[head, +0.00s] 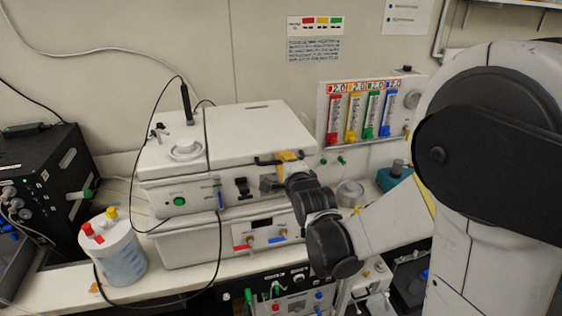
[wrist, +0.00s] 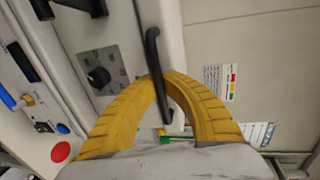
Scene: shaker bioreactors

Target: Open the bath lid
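The bath (head: 160,200) is a white box unit on the bench in the head view. Its white lid (head: 255,125) lies flat and looks closed. The black lid handle (head: 262,161) is on the lid's front edge and also shows large in the wrist view (wrist: 153,50). My gripper (head: 287,156) is at the right part of this handle. In the wrist view its yellow fingers (wrist: 160,78) arch together, with their tips closed on the handle bar. The exact contact is partly hidden by the fingers.
A black probe (head: 187,104) with a cable stands on the bath's left top. A bottle with red and yellow caps (head: 118,250) stands front left. A flowmeter panel (head: 365,112) is on the wall at right. Wall signs (head: 315,38) hang above.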

